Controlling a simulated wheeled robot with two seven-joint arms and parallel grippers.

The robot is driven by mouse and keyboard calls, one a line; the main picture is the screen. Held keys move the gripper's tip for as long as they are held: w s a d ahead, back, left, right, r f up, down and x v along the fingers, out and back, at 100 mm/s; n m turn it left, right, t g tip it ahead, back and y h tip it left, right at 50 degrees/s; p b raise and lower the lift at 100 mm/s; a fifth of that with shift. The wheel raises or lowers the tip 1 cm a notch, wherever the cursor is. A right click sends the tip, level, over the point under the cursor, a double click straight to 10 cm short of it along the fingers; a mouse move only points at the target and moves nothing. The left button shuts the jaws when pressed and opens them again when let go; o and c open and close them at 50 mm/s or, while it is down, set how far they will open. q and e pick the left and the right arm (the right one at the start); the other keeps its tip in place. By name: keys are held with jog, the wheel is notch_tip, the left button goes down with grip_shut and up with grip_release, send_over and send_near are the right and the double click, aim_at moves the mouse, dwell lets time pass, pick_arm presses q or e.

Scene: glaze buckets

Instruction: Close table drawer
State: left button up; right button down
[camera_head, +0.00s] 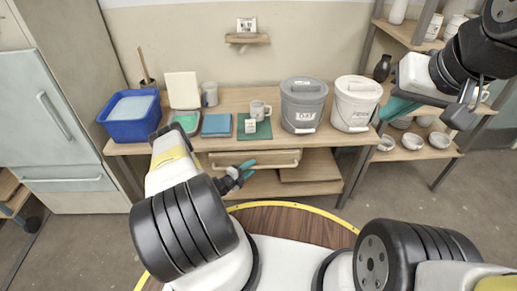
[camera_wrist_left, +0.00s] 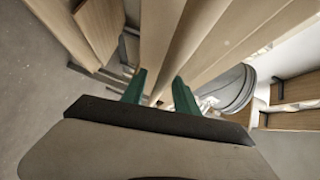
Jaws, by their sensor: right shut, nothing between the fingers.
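The wooden table (camera_head: 226,98) stands against the wall. Its drawer (camera_head: 280,159) has a light wood front below the tabletop; how far it stands out is hard to tell. My left gripper (camera_head: 248,170) is at the lower middle of the drawer front, with its teal fingers apart. In the left wrist view the fingers of my left gripper (camera_wrist_left: 160,92) are spread, with pale wooden boards (camera_wrist_left: 165,40) beyond and between them; contact cannot be told. My right gripper (camera_head: 398,108) is raised at the right, away from the drawer, and shut with nothing held.
On the tabletop are a blue bin (camera_head: 130,128), a mug (camera_head: 260,109), a grey bucket (camera_head: 302,117) and a white bucket (camera_head: 353,113). A lower shelf (camera_head: 265,187) lies under the drawer. A rack with bowls (camera_head: 439,139) stands at the right.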

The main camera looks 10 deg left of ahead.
pick_arm(q)
jog(key=shift+c, duration=0.5)
grip_shut()
dwell(1.0)
